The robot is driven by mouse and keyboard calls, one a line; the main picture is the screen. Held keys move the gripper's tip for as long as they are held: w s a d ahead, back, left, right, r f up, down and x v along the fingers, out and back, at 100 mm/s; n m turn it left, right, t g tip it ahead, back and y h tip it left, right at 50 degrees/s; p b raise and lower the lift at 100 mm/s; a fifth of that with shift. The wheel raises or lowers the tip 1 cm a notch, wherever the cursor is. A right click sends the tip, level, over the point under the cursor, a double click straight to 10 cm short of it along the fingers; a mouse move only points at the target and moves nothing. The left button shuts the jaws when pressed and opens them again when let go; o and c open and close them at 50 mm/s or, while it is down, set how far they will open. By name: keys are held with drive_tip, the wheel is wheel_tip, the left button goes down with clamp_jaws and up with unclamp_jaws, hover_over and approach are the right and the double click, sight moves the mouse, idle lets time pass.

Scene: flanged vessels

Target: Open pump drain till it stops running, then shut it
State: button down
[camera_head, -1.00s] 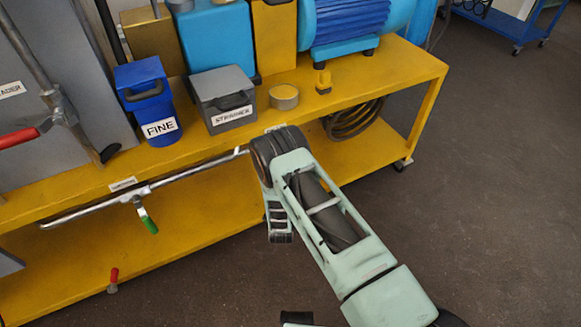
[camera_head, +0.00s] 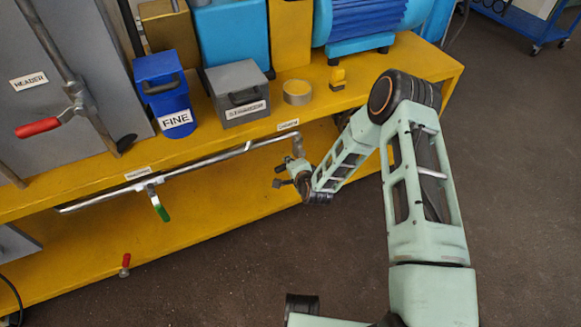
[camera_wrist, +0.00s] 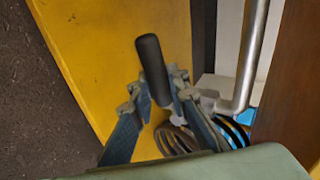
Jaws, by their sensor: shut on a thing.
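A black-handled valve lever (camera_wrist: 152,62) stands between my gripper's two fingers in the wrist view. My gripper (camera_wrist: 162,92) is shut on it, below the handle's free end. Beside it a grey metal pipe (camera_wrist: 250,60) bends down to the valve. In the head view my gripper (camera_head: 292,182) is at the bench's front edge, under a pipe elbow (camera_head: 298,146) and a small white label (camera_head: 288,124) too blurred to read surely. The lever itself is mostly hidden there by my gripper. I see no running liquid in either view.
The yellow bench (camera_head: 330,105) carries a blue FINE bin (camera_head: 162,92), a grey box (camera_head: 237,93) and a blue motor (camera_head: 365,22). A green-handled valve (camera_head: 160,208) and a red-handled one (camera_head: 125,262) are to the left. A dark coil (camera_wrist: 175,138) lies near my fingers.

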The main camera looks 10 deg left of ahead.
drive_tip(key=shift+s+a+r+m+g+y, duration=0.15)
drive_tip(key=shift+a+r+m+g+y, duration=0.05)
drive_tip(key=shift+r+m+g+y, duration=0.25)
idle(0.4)
drive_tip(key=c, duration=1.8)
unclamp_jaws()
drive_tip(key=shift+d, duration=0.1)
drive_tip(key=shift+r, duration=0.1)
drive_tip(key=shift+d, duration=0.1)
drive_tip(key=v, duration=1.1)
drive_tip(key=shift+s+r, duration=0.15)
drive_tip(key=shift+s, duration=0.25)
drive_tip(key=shift+w+d, duration=0.1)
